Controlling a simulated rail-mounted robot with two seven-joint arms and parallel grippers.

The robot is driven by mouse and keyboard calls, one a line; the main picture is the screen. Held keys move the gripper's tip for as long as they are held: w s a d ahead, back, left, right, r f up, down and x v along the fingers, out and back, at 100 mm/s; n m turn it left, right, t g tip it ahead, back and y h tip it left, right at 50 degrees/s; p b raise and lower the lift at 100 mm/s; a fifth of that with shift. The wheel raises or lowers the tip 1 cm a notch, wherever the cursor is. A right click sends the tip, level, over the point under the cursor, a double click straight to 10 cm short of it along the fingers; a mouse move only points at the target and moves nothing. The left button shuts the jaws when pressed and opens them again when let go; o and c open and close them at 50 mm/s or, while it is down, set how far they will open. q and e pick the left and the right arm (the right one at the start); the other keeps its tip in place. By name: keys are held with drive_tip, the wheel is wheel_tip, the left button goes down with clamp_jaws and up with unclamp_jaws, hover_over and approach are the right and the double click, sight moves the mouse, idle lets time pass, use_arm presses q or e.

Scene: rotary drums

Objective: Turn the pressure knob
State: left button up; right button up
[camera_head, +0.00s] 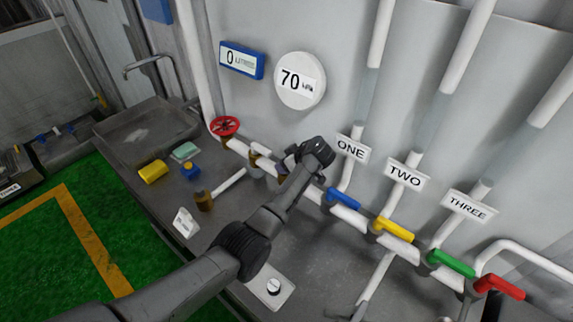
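A round knob (273,287) with a dark and white top sits on a white plate (286,297) on the counter at the bottom centre; no label on it is readable. A red handwheel (224,126) sits on the pipe at the left of the wall. I cannot tell for sure which is the pressure knob. A round white gauge (300,81) on the wall reads 70 kPa. My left arm reaches up over the counter, beyond the knob. My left gripper (286,163) is near the white pipe, apart from the knob; its fingers are too unclear to judge. My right gripper is not in view.
Blue (342,197), yellow (394,229), green (450,263) and red (499,287) valve handles line the pipe at right. A blue display (241,60) reads 0 litres. Bottles, a yellow container (153,171) and a sink (140,132) are at left.

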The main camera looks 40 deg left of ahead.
use_arm(q)
drive_tip(key=shift+f, duration=0.1)
drive_tip(key=o, duration=0.9)
drive_tip(key=v, duration=1.4)
drive_tip(key=shift+a, duration=0.1)
